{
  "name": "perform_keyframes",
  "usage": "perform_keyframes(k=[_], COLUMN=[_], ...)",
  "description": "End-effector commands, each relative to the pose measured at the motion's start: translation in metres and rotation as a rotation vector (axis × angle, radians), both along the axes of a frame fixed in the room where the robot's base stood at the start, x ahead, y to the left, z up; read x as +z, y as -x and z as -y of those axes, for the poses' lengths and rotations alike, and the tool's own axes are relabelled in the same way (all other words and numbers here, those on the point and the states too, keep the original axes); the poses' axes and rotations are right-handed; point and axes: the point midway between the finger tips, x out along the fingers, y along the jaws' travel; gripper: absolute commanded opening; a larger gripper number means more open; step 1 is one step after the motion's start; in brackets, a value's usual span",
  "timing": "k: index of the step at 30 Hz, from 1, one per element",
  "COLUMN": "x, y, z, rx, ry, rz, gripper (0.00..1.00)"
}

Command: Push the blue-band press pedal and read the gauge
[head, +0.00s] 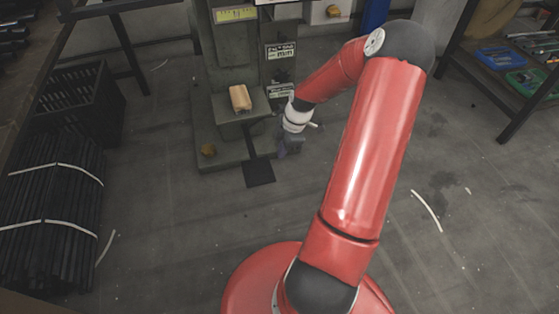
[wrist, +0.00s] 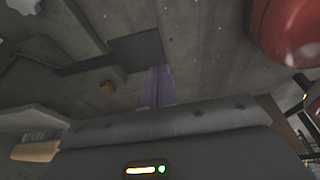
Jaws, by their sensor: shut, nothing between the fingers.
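A grey-green press (head: 228,75) stands at the top middle of the head view. Its dark square pedal (head: 258,172) lies low in front of the base; it also shows in the wrist view (wrist: 138,48), joined to a dark bar. My gripper (head: 283,152) is beside the press base, above and right of the pedal in the head view. In the wrist view my closed fingers (wrist: 157,72) are empty and point toward the pedal's near edge; I cannot tell whether they touch it. No blue band shows on the visible part of this press, and no gauge reading is visible.
A tan block (head: 240,98) sits on the press ledge, and a small orange-brown lump (head: 208,150) lies on its base. A black crate (head: 82,100) and bundled rods (head: 55,215) stand left. A workbench (head: 510,80) holds trays at right. Floor around the pedal's front is clear.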

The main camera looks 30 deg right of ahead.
Motion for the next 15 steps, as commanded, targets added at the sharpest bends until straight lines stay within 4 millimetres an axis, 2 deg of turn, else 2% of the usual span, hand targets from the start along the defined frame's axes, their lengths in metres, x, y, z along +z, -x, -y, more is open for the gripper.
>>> perform_keyframes(k=[9, 15], x=[-0.066, -0.102], y=[-0.004, -0.006], z=[-0.02, -0.025], rx=[0.003, 0.001], ry=[-0.002, -0.002], rz=[-0.004, -0.002], gripper=[0.0, 0.0])
